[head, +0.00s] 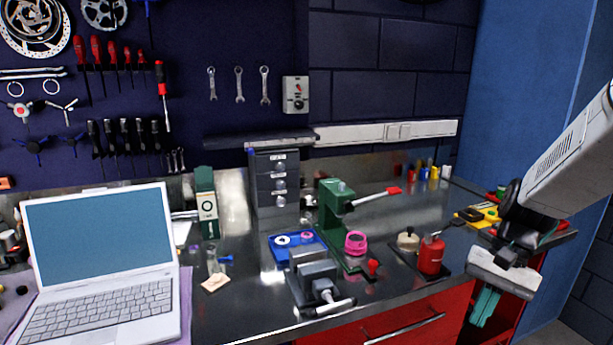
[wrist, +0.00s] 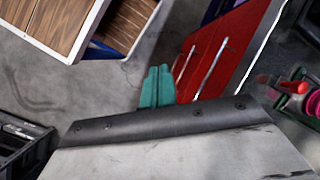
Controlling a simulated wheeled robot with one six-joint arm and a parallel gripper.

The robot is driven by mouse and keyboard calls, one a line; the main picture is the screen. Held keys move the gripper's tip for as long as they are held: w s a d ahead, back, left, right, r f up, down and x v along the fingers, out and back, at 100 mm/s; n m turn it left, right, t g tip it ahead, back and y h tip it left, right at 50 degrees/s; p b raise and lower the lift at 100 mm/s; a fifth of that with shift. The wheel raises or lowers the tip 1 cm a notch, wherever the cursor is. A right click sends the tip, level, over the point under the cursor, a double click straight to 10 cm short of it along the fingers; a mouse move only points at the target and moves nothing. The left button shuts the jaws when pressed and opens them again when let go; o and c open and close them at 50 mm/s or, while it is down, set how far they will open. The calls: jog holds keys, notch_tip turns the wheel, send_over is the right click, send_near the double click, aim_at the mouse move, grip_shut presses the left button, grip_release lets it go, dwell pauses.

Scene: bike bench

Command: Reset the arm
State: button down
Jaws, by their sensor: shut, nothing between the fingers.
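My gripper (head: 483,306) hangs at the right end of the workbench in the head view, with its teal fingers pointing down. The fingers also show in the wrist view (wrist: 157,86), pressed together with nothing between them. My arm comes in from the right edge of the head view. The gripper is apart from the tools on the bench, in front of the bench's right end. No object is held.
The steel bench (head: 250,310) bears a laptop (head: 100,255), a grey vise (head: 315,280), a green press (head: 335,215), a red bottle (head: 431,256) and a blue tray (head: 290,247). Red drawers (head: 400,325) are below. Bare floor (wrist: 90,85) shows under the gripper.

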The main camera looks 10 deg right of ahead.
jog(key=s+a+r+n+t+h, duration=0.3)
jog(key=s+a+r+n, duration=0.5)
jog(key=a, duration=0.4)
notch_tip(320, 180, up, 2)
jog(key=shift+s+a+r+h, duration=0.15)
jog(key=shift+s+a+h, duration=0.1)
jog(key=shift+s+h, duration=0.55)
jog(key=shift+s, duration=0.1)
